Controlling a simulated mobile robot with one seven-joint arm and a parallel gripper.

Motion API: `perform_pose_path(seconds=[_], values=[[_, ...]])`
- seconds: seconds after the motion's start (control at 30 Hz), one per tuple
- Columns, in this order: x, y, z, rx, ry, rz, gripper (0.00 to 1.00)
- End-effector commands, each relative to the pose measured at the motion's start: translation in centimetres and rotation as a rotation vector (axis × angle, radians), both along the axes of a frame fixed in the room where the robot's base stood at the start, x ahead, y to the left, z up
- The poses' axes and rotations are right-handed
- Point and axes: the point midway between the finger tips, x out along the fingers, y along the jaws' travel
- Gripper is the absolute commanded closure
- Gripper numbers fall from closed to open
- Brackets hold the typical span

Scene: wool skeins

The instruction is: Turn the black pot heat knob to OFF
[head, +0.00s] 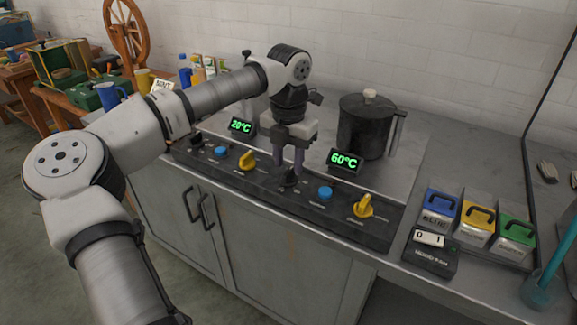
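The black pot (364,128) with a pale lid knob stands on the counter at the back right. The display (345,161) in front of it reads 60°C in green. On the control panel before it are a black knob (290,181), a blue knob (324,193) and a yellow knob (363,207). My gripper (289,168) points down right at the black knob. Its two purple-grey fingers are apart, with a gap between them. Whether they touch the knob is too small to tell. The knob's pointer and its labels are not readable.
A second display (241,126) reads 20°C, with another black knob (195,138), blue knob (221,152) and yellow knob (249,160) to the left. A counter box (431,254) and blue, yellow and green-lidded containers (478,225) stand at the right.

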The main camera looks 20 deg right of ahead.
Motion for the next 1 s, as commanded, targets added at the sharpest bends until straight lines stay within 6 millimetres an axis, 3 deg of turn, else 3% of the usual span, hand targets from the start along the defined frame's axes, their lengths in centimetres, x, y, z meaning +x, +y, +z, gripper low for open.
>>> perform_pose_path(seconds=[0.3,0.5,0.7,1.0], values=[[0.0,-0.1,7.4,-0.001,-0.003,0.000,0.65],[0.0,0.0,10.4,0.000,-0.001,0.001,0.65],[0.0,0.0,11.5,-0.001,-0.001,-0.001,0.65],[0.0,0.0,11.5,-0.001,-0.001,-0.001,0.65]])
